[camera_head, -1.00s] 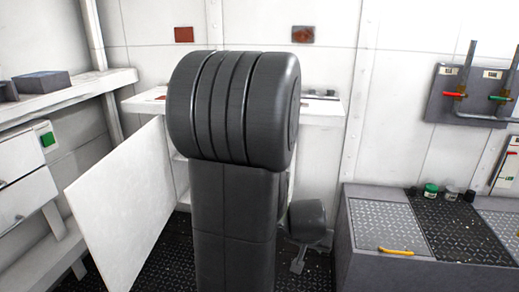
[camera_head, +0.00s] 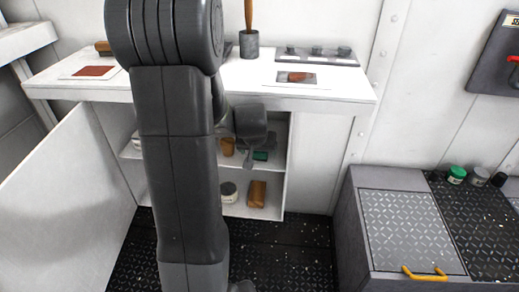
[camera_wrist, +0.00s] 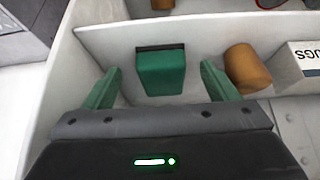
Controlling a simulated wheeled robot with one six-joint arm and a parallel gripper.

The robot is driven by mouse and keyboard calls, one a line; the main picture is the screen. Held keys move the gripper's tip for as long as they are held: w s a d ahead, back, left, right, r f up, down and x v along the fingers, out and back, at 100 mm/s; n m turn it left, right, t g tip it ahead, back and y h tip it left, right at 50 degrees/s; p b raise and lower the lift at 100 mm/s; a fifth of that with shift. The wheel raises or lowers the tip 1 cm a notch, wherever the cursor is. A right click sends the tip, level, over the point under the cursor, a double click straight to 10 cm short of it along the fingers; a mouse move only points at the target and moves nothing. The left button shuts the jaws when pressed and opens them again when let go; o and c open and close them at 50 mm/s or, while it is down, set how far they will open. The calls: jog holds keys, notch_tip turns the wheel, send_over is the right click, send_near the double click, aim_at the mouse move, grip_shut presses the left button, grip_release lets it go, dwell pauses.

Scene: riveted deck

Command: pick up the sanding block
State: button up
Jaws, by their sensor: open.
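A green block with a dark strip along its top edge, which looks like the sanding block (camera_wrist: 160,74), is on a white shelf in the wrist view. In the head view it is a small green shape (camera_head: 260,156) on the cabinet's upper shelf. My gripper (camera_wrist: 161,67) is open, its two green fingers spread to the left and right of the block in the picture. Nothing is held, and a gap shows on both sides. The wrist view does not settle how far ahead of the fingertips the block lies. In the head view my arm hides part of the shelves.
A brown cylinder (camera_wrist: 245,69) stands just right of the right finger, by a white lettered box (camera_wrist: 296,66). A brown block (camera_head: 257,193) is on the lower shelf. The open cabinet door (camera_head: 70,180) stands at left.

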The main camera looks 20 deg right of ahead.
jog(key=shift+w+d, duration=0.15)
jog(key=shift+w, duration=0.25)
jog(key=shift+w+d, duration=0.3)
jog(key=shift+w, duration=0.2)
jog(key=shift+w+d, duration=0.3)
jog(key=shift+w, duration=0.2)
jog(key=shift+b+x, duration=0.5)
jog(key=shift+x, duration=0.65)
jog(key=shift+w+d+f, duration=0.2)
jog(key=shift+w+f, duration=0.05)
jog(key=c, duration=1.1)
jog(key=shift+r, duration=0.2)
